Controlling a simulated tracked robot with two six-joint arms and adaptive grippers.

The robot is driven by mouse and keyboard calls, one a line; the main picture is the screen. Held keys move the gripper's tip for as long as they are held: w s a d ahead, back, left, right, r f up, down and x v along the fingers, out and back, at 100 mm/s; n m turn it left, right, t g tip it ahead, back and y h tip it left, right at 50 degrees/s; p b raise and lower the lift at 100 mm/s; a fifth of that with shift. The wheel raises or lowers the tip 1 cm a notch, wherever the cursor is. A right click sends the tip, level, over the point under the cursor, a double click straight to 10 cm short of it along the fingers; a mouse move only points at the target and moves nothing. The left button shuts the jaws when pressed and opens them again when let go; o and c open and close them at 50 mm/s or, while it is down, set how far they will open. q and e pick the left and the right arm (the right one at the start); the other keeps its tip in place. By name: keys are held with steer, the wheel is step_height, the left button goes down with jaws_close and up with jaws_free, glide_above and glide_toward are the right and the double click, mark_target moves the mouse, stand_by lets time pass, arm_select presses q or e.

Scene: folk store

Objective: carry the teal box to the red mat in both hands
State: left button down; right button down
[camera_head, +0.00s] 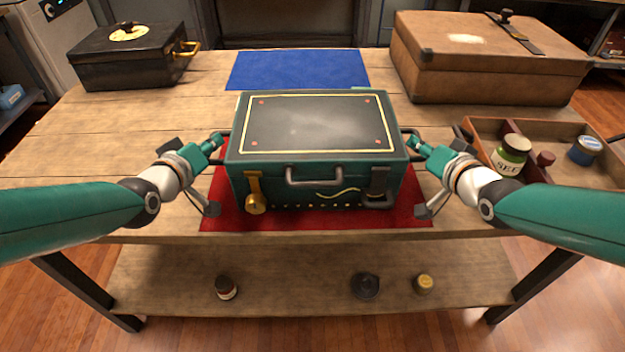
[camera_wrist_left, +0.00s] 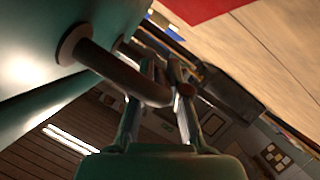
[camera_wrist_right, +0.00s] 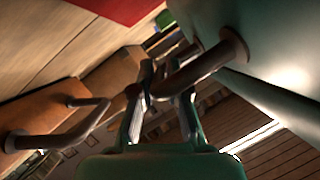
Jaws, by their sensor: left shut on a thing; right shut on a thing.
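The teal box (camera_head: 316,170), with a dark lid and a front handle, is over the red mat (camera_head: 215,215) in the head view. Mat shows at both sides and in front; I cannot tell whether the box touches it. My left gripper (camera_head: 217,138) is shut on the box's left side handle, a dark bar (camera_wrist_left: 120,72) in the left wrist view. My right gripper (camera_head: 416,140) is shut on the right side handle, seen in the right wrist view (camera_wrist_right: 195,70). The box looks about level. Its underside is hidden.
A blue mat (camera_head: 298,70) lies behind the box. A black case (camera_head: 130,60) stands back left and a brown case (camera_head: 485,65) back right. A wooden tray (camera_head: 480,128) with jars is at the right, close to my right arm. The table's front edge is just before the red mat.

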arm_select(q)
steer(key=c, duration=1.2)
jaws_free()
steer(key=shift+d, duration=0.1)
arm_select(e)
steer(key=c, duration=1.2)
jaws_free()
steer(key=shift+a, duration=0.1)
steer(key=shift+s, duration=0.1)
arm_select(q)
steer(key=shift+s, duration=0.1)
steer(key=v, duration=1.2)
steer(key=shift+f, duration=0.1)
arm_select(e)
steer(key=v, duration=1.2)
steer(key=shift+f, duration=0.1)
